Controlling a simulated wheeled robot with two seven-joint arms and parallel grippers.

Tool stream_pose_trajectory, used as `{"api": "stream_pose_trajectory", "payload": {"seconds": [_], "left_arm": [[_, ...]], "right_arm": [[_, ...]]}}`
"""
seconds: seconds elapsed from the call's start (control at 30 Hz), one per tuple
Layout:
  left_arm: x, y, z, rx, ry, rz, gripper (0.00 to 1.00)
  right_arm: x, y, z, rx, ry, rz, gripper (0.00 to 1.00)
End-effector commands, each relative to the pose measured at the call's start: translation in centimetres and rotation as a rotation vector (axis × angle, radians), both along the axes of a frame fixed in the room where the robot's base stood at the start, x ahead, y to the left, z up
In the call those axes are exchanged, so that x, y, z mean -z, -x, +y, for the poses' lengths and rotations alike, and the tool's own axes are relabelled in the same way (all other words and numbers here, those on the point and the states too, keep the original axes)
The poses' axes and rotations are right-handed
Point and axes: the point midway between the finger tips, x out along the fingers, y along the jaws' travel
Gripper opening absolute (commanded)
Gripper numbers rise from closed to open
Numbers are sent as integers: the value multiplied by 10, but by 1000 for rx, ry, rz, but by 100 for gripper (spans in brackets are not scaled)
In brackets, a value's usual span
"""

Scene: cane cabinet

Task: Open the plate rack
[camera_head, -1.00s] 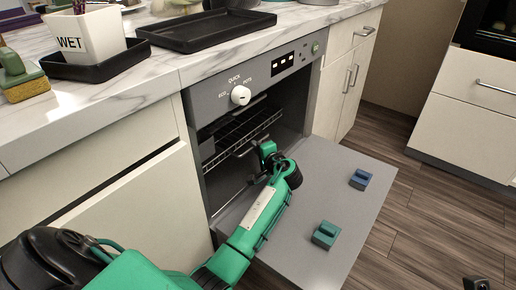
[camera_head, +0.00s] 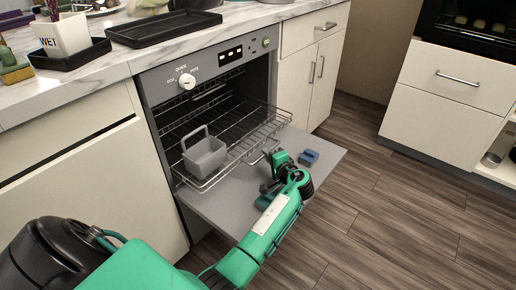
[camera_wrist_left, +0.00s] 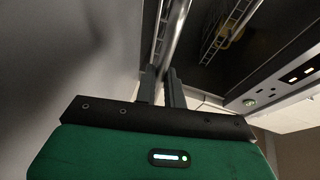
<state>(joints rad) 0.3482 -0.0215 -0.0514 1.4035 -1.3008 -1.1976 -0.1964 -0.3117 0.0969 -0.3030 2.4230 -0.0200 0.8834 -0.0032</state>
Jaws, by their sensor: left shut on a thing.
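The plate rack (camera_head: 232,130) is a wire rack in the open dishwasher (camera_head: 215,72). It sticks out over the lowered door (camera_head: 228,208), and its rear part is still inside the cavity. A grey basket with a handle (camera_head: 205,156) stands in the rack's left front part. My left gripper (camera_head: 272,157) is at the rack's front edge, right of the middle, shut on the rack. In the left wrist view the fingers (camera_wrist_left: 161,76) close around a metal bar of the rack (camera_wrist_left: 178,32). My right gripper is not in view.
A blue block (camera_head: 308,157) lies on the lowered door, right of my gripper. A marble counter (camera_head: 150,54) with a black tray (camera_head: 163,28) runs above. The wooden floor (camera_head: 400,215) in front and to the right is clear. A white drawer cabinet (camera_head: 440,100) stands at right.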

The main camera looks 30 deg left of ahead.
Motion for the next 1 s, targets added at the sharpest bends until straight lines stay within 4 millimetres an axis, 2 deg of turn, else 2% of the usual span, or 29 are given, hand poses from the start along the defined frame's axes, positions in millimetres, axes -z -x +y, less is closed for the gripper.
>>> {"api": "stream_pose_trajectory", "payload": {"seconds": [0.03, 0.2, 0.4, 0.63, 1.0], "left_arm": [[0, 1, -12, 1, 2, 2, 0], [1, 4, -47, 1, 2, 2, 0], [1, 6, -74, 0, 2, 1, 0], [1, 7, -87, -1, 0, 1, 0], [1, 7, -89, -1, 0, 1, 0]], "right_arm": [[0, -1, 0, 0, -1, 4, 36], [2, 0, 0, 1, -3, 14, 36], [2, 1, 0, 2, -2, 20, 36], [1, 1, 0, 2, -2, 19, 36], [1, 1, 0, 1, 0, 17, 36]]}}
